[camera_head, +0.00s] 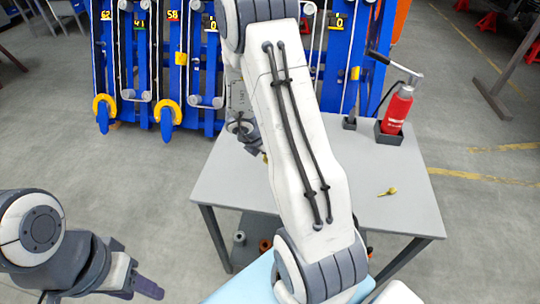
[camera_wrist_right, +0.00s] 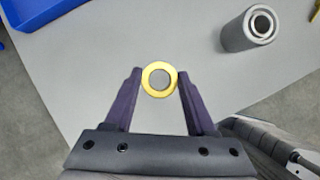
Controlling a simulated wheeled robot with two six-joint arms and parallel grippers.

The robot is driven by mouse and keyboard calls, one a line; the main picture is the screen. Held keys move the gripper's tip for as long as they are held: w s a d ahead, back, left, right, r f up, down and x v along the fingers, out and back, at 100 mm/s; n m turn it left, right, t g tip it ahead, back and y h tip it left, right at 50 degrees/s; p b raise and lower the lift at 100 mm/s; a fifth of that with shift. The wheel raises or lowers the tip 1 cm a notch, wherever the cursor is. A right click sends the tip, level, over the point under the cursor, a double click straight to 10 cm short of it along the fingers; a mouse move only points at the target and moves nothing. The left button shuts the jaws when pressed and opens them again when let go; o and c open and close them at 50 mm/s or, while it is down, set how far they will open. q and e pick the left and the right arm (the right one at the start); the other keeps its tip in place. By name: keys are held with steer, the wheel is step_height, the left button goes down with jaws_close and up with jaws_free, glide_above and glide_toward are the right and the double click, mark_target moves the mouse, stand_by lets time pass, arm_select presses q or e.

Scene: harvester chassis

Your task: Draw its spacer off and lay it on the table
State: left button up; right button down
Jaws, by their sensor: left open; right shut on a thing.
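A yellow ring (camera_wrist_right: 159,79), which looks like the spacer, sits between the fingertips of my right gripper (camera_wrist_right: 160,82) in the right wrist view. The gripper is shut on its two sides, and grey shows through its hole. A grey hollow cylinder (camera_wrist_right: 248,29) stands on the table (camera_wrist_right: 190,45), apart from the ring. In the head view my right arm hides most of its own gripper and part of the table (camera_head: 410,222). My left gripper (camera_head: 148,288) is low at the left, off the table and open, with nothing seen in it.
A red bottle-like tool (camera_head: 397,110) with a lever stands in a dark holder at the table's back right. A small yellow pin-like piece (camera_head: 388,192) lies on the right part, with clear tabletop around it. Blue racks (camera_head: 335,60) stand behind the table.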

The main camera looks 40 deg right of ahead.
step_height(320, 180, down, 7)
steer(key=b, duration=0.6)
steer(key=shift+f, duration=0.15)
steer(key=shift+c, duration=0.7)
jaws_free()
steer(key=w+p+v, duration=0.1)
steer(key=p+v, duration=0.2)
steer(key=v, duration=0.7)
steer(key=shift+s+r, duration=0.3)
steer(key=shift+s, duration=0.25)
steer(key=shift+a, duration=0.1)
